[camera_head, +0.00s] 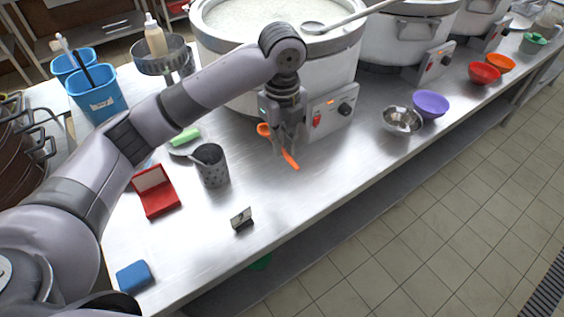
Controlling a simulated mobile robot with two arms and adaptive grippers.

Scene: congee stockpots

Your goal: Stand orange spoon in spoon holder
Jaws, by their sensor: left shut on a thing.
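My left gripper (282,146) points down over the steel counter, in front of the nearest stockpot. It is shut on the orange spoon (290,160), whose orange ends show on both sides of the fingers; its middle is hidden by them. Whether the spoon touches the counter I cannot tell. The spoon holder (213,170) is a dark perforated cup standing upright to the left of the gripper. My right gripper does not show.
The nearest stockpot (225,92) with its control box (332,112) stands close behind the gripper. A red box (155,193), a small sign (242,219) and a green block (185,136) lie around the holder. A steel bowl (402,120) stands to the right.

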